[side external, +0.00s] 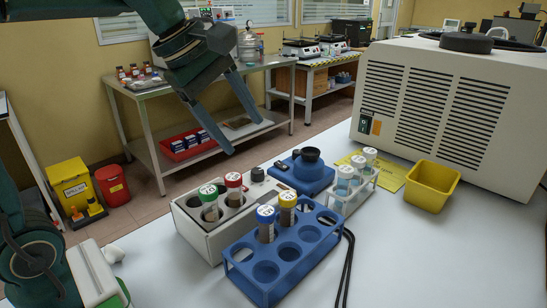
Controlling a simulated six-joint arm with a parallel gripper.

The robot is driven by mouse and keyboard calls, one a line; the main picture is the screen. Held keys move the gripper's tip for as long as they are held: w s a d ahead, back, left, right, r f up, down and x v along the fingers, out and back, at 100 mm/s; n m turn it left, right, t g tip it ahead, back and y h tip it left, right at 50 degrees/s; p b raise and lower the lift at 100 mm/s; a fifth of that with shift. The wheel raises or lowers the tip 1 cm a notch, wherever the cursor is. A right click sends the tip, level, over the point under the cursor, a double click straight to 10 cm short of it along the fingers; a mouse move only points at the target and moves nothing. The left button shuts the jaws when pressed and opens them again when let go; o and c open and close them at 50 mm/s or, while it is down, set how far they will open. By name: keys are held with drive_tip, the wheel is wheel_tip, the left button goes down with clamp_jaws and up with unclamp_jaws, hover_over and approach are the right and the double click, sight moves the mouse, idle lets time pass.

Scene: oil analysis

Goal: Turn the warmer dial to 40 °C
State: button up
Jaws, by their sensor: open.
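The warmer (188,226) is a white box on the bench, with a green-capped bottle (210,205) and a red-capped bottle (234,190) standing in its wells.
A blue rack (262,291) with blue- and yellow-capped bottles stands in front of the warmer. A blue device (309,175) with a black cup is close to the knob's right. A vial rack (345,198), yellow bin (432,186) and large vented machine (440,110) stand farther right. Black cables cross the bench.

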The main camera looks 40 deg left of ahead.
drive_tip(key=w+a+f+n, duration=0.2)
drive_tip(key=w+a+n, duration=0.1)
drive_tip(key=w+n, duration=0.15)
drive_tip(key=n+g+h, duration=0.1)
drive_tip(key=n+g, duration=0.1)
drive_tip(key=n, duration=0.2)
hover_over(257, 170)
drive_tip(key=s, duration=0.2)
wheel_tip(257, 170, down, 7)
drive_tip(key=shift+n+h, duration=0.3)
drive_tip(key=shift+n, duration=0.15)
drive_tip(key=f, duration=0.1)
drive_tip(key=a+f, duration=0.1)
drive_tip(key=f, duration=0.2)
drive_tip(key=shift+w+a, duration=0.15)
drive_tip(key=shift+a, duration=0.1)
drive_tip(key=shift+f, duration=0.35)
drive_tip(key=shift+x, duration=2.15)
